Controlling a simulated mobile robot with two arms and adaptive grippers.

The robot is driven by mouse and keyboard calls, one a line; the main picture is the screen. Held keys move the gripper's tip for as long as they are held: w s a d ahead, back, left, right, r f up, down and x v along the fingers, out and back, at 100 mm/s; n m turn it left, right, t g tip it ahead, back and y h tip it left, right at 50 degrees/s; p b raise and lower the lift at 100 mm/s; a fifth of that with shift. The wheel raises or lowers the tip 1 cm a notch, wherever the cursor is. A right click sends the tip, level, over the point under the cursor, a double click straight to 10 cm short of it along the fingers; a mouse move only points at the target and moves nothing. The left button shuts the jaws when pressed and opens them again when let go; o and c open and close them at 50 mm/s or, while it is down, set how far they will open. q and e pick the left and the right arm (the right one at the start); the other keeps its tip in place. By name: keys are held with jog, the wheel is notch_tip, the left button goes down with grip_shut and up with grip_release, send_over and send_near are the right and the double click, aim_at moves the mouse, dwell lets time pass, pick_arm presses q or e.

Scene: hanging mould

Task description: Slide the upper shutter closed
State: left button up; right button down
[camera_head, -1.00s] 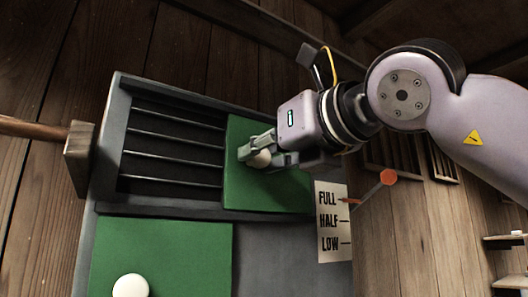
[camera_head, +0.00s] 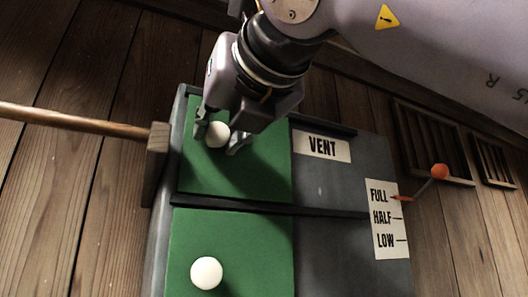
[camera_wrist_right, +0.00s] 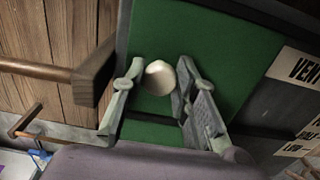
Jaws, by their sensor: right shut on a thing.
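The upper shutter (camera_head: 265,178) is a green panel at the left end of the upper track of a grey vent frame (camera_head: 340,188). No slats show in its row. Its white round knob (camera_head: 217,133) sits between the fingers of my right gripper (camera_head: 220,138), which is shut on it. The wrist view shows the knob (camera_wrist_right: 159,78) with a finger on each side, and the green panel (camera_wrist_right: 215,42) behind. The left gripper is not in view.
A lower green shutter (camera_head: 255,240) with a white knob (camera_head: 206,272) lies below. A VENT label (camera_head: 321,145) is right of the upper shutter. A wooden handle (camera_head: 75,121) meets a block (camera_head: 157,138) at the frame's left edge. An orange-knobbed lever (camera_head: 439,171) is to the right.

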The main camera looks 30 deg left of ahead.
jog(key=shift+s+r, duration=0.1)
jog(key=shift+s, duration=0.05)
jog(key=c, duration=1.6)
grip_release()
jog(key=shift+a, duration=0.1)
jog(key=o, duration=0.3)
jog(key=shift+s+a, duration=0.1)
jog(key=shift+s, duration=0.1)
jog(key=shift+w, duration=0.15)
jog(key=shift+d, duration=0.25)
jog(key=v, duration=1.1)
jog(key=shift+s+d, duration=0.2)
jog(key=shift+s, duration=0.2)
